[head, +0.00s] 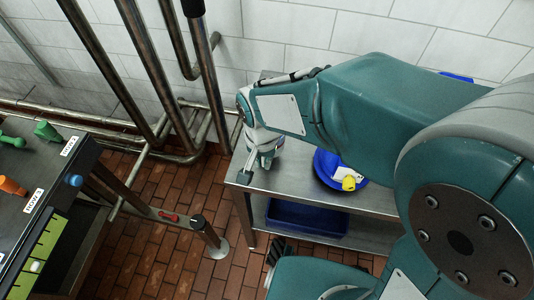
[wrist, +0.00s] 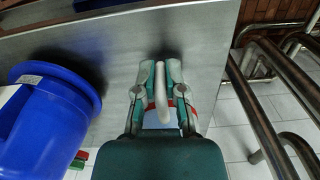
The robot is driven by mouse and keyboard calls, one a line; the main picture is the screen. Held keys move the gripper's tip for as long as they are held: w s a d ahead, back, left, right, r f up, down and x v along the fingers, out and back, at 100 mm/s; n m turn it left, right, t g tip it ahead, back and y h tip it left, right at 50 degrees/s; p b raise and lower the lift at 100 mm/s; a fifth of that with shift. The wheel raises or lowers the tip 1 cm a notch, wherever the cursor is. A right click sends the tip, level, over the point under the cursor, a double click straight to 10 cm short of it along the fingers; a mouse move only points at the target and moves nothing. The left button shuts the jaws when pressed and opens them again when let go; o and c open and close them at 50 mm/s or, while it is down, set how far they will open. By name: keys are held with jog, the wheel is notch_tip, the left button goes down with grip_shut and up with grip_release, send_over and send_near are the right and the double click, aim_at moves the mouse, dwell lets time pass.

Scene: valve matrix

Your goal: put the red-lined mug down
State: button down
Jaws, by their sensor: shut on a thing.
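My gripper (wrist: 162,72) is shut on the red-lined mug, with the mug's pale curved handle (wrist: 161,98) between its fingers in the wrist view. A bit of red shows beside the fingers. Most of the mug's body is hidden by my gripper and wrist. In the head view, my gripper (head: 250,172) is over the left end of the steel table (head: 296,181), pointing down. I cannot tell whether the mug touches the tabletop.
A blue round container (head: 323,179) stands on the table to the right, with a yellow-and-white item (head: 348,180) by it. A blue bin (head: 305,217) sits on the lower shelf. Pipes (head: 206,75) rise left of the table. Bare tabletop surrounds my gripper.

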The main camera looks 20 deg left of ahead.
jog(key=shift+w+d+f, duration=0.1)
jog(key=shift+w+f, duration=0.05)
jog(key=shift+f, duration=0.8)
jog(key=shift+w+f, duration=0.15)
jog(key=shift+f, duration=0.8)
jog(key=c, duration=0.7)
grip_release()
jog(key=shift+f, duration=0.1)
notch_tip(320, 180, up, 12)
jog(key=shift+r, duration=0.15)
